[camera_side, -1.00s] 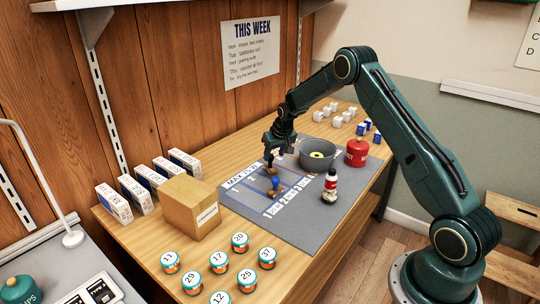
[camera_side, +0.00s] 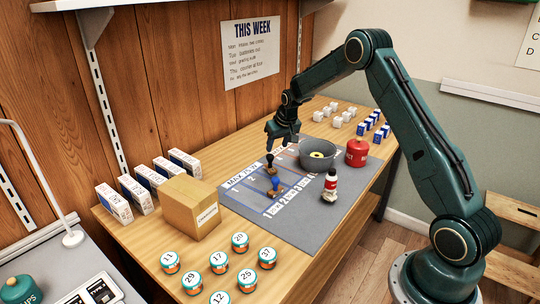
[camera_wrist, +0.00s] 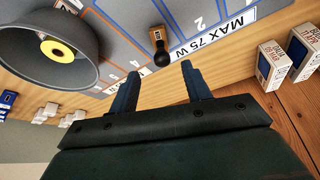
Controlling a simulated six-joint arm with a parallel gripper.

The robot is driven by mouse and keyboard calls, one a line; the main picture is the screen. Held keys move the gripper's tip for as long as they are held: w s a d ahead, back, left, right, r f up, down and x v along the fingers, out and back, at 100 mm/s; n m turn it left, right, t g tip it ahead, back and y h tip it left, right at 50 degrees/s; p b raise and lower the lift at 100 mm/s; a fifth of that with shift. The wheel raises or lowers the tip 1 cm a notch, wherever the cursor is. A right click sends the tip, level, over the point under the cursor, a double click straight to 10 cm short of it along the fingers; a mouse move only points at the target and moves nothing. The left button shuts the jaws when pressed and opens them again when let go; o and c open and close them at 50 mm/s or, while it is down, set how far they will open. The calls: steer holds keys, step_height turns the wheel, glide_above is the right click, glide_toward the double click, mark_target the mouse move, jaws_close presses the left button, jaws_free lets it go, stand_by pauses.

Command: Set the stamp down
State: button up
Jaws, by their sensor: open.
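A stamp with a black knob handle and a wooden base (camera_side: 271,172) stands on the grey lined mat (camera_side: 310,232), near the "MAX 75W" strip. It also shows in the wrist view (camera_wrist: 157,34), just beyond my fingertips. My gripper (camera_side: 283,148) is above the mat, a little above and to the right of this stamp. In the wrist view my gripper (camera_wrist: 160,70) has its two fingers apart with nothing between them.
A cardboard box (camera_side: 191,206) and several jars (camera_side: 219,262) are left and front. The mat's front part is clear.

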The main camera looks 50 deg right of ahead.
steer(key=s+a+r+n, duration=0.1)
steer(key=s+a+r, duration=0.65)
steer(key=r, duration=0.25)
steer(key=s+a+r+n, duration=0.1)
steer(key=s+a+r, duration=0.65)
steer(key=r, duration=0.25)
steer(key=s+a+n+y, duration=0.1)
steer(key=s+a, duration=0.4)
steer(key=s, duration=0.6)
steer(key=s+a+r+n+t, duration=0.1)
steer(key=s+a, duration=0.4)
steer(key=s, duration=0.7)
steer(key=shift+s+r+t+y, duration=0.2)
steer(key=shift+t+y, duration=0.1)
steer(key=shift+y, duration=0.1)
